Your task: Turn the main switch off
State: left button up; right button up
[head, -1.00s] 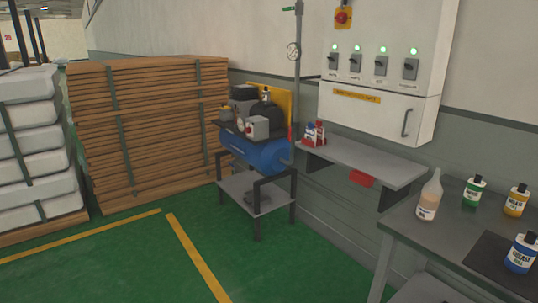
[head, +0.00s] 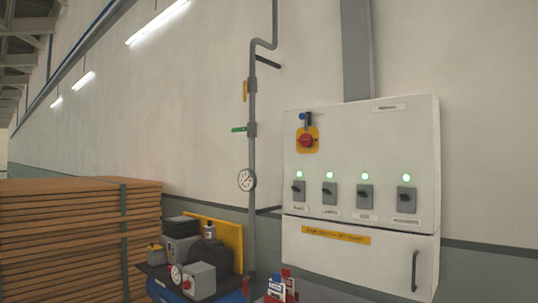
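The main switch (head: 306,141) is a red rotary knob on a yellow plate, at the upper left of a white wall-mounted control cabinet (head: 410,145). A small blue and dark item (head: 305,118) sits just above the knob; what it is I cannot tell. Below are several small grey switches, such as the leftmost one (head: 298,191), each with a lit green lamp (head: 330,174) above it. Neither of my grippers shows in the head view.
A compressor (head: 190,270) stands at lower left before a yellow panel. A grey pipe with a gauge (head: 246,180) runs up the wall left of the cabinet. Stacked wooden boards (head: 70,240) are at far left. Red and white containers (head: 280,287) sit below the cabinet.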

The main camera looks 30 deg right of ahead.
aim_at(305, 140)
jog(key=i+z, duration=0.15)
jog(key=i, duration=0.25)
jog(key=i+j+z, duration=0.15)
jog(key=i, duration=0.3)
jog(key=i+j+z, duration=0.1)
jog(key=i, duration=0.3)
jog(key=i+j+z, duration=0.15)
jog(key=i+z, duration=0.15)
jog(key=z, duration=0.2)
jog(key=i+j+z, duration=0.3)
jog(key=z, duration=0.2)
jog(key=i+j+z, duration=0.2)
jog(key=j+z, duration=0.25)
jog(key=i+j+z, duration=0.2)
jog(key=j+z, duration=0.3)
jog(key=l, duration=0.15)
